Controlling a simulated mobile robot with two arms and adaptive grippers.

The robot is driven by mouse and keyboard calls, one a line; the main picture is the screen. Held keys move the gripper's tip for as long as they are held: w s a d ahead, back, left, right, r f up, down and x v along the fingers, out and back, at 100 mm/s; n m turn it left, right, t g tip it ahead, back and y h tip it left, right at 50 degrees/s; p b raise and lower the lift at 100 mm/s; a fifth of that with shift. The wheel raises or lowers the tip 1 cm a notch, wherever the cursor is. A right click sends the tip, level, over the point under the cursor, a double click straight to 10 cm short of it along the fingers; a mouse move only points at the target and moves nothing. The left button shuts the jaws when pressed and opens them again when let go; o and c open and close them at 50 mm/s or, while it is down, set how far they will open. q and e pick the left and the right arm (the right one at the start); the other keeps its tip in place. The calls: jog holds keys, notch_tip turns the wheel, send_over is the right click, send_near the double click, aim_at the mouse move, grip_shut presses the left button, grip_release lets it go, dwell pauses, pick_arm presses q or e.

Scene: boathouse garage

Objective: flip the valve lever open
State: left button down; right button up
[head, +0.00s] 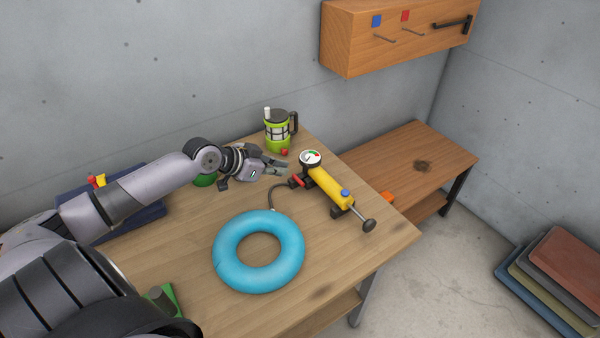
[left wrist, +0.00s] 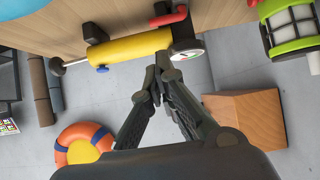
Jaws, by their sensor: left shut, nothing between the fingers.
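A yellow hand pump (head: 331,187) with a round white gauge (head: 311,157) lies on the workbench. A small red lever (head: 300,181) sits at its hose end, beside the black fitting. The pump (left wrist: 130,47) also shows in the left wrist view, with a red lever-like part (left wrist: 168,17) above it. My left gripper (head: 284,169) is shut and empty, just left of the gauge. In the left wrist view its closed fingertips (left wrist: 163,61) appear in front of the gauge end; contact cannot be told. My right gripper is out of view.
A blue ring (head: 228,273) lies in front of the pump, with a dark hose running towards it. A green lantern (head: 277,134) stands behind my left gripper. A wooden cabinet (head: 390,52) hangs on the wall. A lower bench (head: 440,152) stands to the right.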

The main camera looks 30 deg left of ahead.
aim_at(312, 175)
pick_arm(q)
jog(key=p+x, duration=0.1)
jog(key=x, duration=0.8)
jog(key=shift+w+d+f, duration=0.1)
jog(key=shift+w+f, duration=0.25)
jog(key=shift+w, duration=0.05)
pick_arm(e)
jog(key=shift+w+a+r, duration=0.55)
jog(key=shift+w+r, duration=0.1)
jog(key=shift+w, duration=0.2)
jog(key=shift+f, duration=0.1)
